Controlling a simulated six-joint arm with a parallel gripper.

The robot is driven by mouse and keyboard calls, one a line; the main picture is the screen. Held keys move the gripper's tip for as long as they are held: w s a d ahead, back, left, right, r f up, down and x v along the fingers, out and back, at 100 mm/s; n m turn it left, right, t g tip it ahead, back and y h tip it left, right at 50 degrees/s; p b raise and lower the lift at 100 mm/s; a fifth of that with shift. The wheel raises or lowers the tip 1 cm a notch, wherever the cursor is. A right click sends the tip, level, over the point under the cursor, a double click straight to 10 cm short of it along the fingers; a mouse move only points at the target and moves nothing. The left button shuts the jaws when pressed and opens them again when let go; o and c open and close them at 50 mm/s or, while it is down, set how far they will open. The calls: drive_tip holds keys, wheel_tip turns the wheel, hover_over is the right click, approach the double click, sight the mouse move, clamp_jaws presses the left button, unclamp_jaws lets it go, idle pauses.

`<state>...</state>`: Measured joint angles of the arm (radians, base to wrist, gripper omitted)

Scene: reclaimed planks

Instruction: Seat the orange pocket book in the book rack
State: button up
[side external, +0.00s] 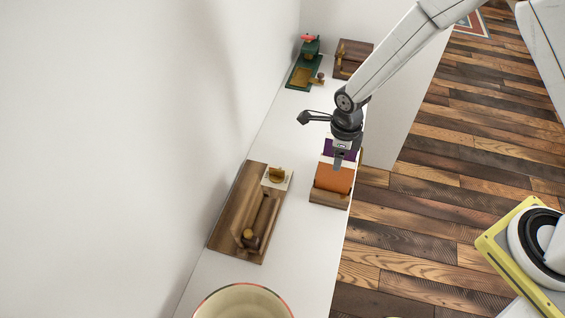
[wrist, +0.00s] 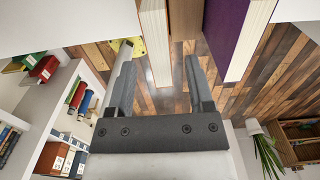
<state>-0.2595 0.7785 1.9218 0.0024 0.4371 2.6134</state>
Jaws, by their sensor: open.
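The orange pocket book (side external: 333,178) stands at the right edge of the white surface, beside a purple book (side external: 340,147). Brown wood, seemingly the book rack (side external: 328,198), shows at its near side; how deep the book sits in it is hidden. My gripper (side external: 338,165) is right over the books, fingers pointing down, partly covering them. In the wrist view my gripper (wrist: 160,64) has its two fingers spread with nothing held between them.
A wooden board with a roller-like piece (side external: 235,210) lies to the left. A round bowl (side external: 243,303) stands at the near end. A green object (side external: 303,68) and a brown wooden box (side external: 352,58) stand at the far end. Bare white surface lies between.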

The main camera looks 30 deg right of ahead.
wheel_tip(320, 180, up, 8)
drive_tip(key=shift+f, duration=0.15)
idle(0.3)
idle(0.6)
drive_tip(key=s+d+r+n+t, duration=0.1)
drive_tip(key=s+d+r+n, duration=0.2)
drive_tip(key=n, duration=1)
drive_tip(key=s+d+r+n+t, duration=0.1)
drive_tip(key=s+d+r+n, duration=0.2)
drive_tip(key=s+d+n, duration=0.4)
drive_tip(key=s+n, duration=0.2)
drive_tip(key=n, duration=0.5)
drive_tip(key=shift+d+r+t, duration=0.3)
drive_tip(key=shift+d, duration=0.05)
